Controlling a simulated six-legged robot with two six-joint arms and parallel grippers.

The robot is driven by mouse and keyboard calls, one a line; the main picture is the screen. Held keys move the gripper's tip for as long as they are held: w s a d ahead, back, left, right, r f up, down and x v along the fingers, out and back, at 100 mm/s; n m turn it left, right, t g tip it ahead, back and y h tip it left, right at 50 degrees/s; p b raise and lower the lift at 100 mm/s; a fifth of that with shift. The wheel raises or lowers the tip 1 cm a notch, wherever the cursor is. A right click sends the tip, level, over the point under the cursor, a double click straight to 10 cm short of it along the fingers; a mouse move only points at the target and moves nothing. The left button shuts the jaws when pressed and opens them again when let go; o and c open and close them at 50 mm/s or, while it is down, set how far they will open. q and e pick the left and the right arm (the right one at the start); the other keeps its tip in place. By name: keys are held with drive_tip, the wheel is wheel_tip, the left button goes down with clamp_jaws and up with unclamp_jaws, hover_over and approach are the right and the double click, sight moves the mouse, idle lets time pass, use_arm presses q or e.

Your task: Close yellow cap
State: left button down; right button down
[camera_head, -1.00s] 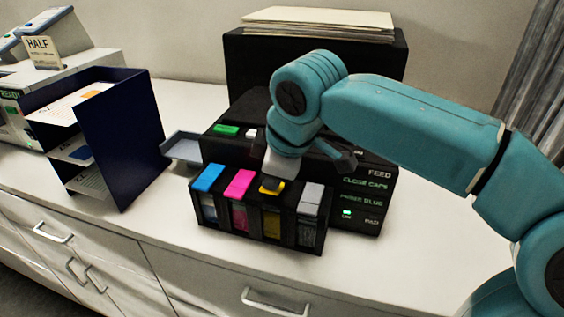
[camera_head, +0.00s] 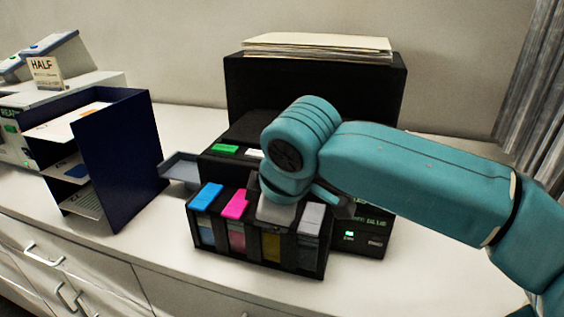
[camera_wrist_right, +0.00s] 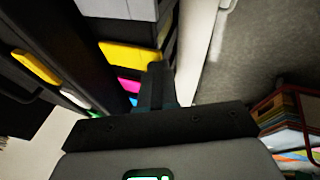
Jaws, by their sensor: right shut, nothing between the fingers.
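The yellow cap (camera_wrist_right: 130,55) shows in the right wrist view, between a grey cap (camera_wrist_right: 118,9) and a pink cap (camera_wrist_right: 128,86). In the head view it is hidden behind my right gripper (camera_head: 277,212), which is directly over the yellow ink tank (camera_head: 271,245). The shut, empty fingers (camera_wrist_right: 156,78) of my right gripper are close beside the yellow cap's edge; I cannot tell whether they touch it. My left gripper is in neither view.
The blue cap (camera_head: 206,196) and pink cap (camera_head: 236,204) are to the left in the tank row, and the grey cap (camera_head: 312,218) is to the right. The black printer (camera_head: 315,85) stands behind. A dark blue paper sorter (camera_head: 125,150) is at the left. The front counter strip is clear.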

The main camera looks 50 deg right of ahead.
drive_tip(key=shift+d, duration=0.1)
drive_tip(key=shift+w+d+r+p, duration=0.2)
drive_tip(key=shift+w+d+p, duration=0.15)
drive_tip(key=shift+d, duration=0.3)
drive_tip(key=shift+w+r, duration=0.15)
drive_tip(key=r+p, duration=0.4)
drive_tip(key=shift+a+r, duration=0.1)
drive_tip(key=shift+a, duration=0.1)
drive_tip(key=s+a+r, duration=0.3)
drive_tip(key=s+r, duration=0.2)
drive_tip(key=r, duration=0.2)
drive_tip(key=shift+s+r+p, duration=0.2)
drive_tip(key=shift+s+p, duration=0.1)
drive_tip(key=shift+w+a, duration=0.1)
